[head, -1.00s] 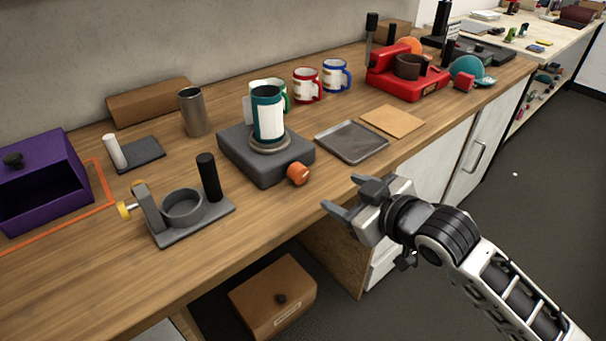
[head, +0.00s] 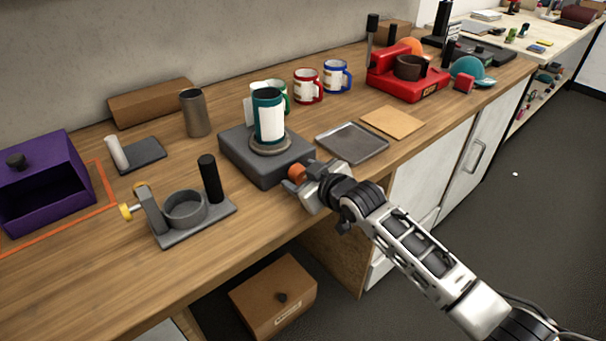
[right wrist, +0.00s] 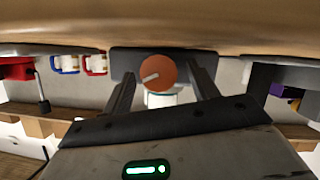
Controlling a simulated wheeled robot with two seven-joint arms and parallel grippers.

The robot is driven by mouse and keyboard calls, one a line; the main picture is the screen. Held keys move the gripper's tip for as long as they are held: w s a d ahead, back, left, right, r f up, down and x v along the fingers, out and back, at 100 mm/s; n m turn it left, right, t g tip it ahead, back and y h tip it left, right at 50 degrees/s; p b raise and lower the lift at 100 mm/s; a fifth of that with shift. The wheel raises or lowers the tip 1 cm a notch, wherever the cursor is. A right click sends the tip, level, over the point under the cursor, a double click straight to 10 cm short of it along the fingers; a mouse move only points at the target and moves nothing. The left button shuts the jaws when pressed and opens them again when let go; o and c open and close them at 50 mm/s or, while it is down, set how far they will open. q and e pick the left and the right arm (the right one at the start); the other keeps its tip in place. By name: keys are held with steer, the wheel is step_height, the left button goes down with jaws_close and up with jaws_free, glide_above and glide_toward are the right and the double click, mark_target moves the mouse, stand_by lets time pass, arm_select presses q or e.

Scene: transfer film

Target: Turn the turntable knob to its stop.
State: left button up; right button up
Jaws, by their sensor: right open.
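The turntable (head: 258,168) is a dark grey box on the wooden bench, with a round plate on top. A white and teal mug (head: 268,118) stands upright on the plate. The orange knob (head: 297,172) is on the box's front side; in the right wrist view the knob (right wrist: 157,73) shows a pale pointer mark aimed to the left and slightly down. My right gripper (head: 293,183) is at the knob. In the right wrist view my right gripper (right wrist: 160,90) is open, one finger on each side of the knob, with gaps visible. My left gripper is not in view.
A grey tray (head: 351,143) and a brown board (head: 393,122) lie right of the turntable. A grey fixture (head: 190,222) with a black handle stands to its left. A steel cup (head: 195,112) and several mugs stand behind.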

steer(key=c, duration=1)
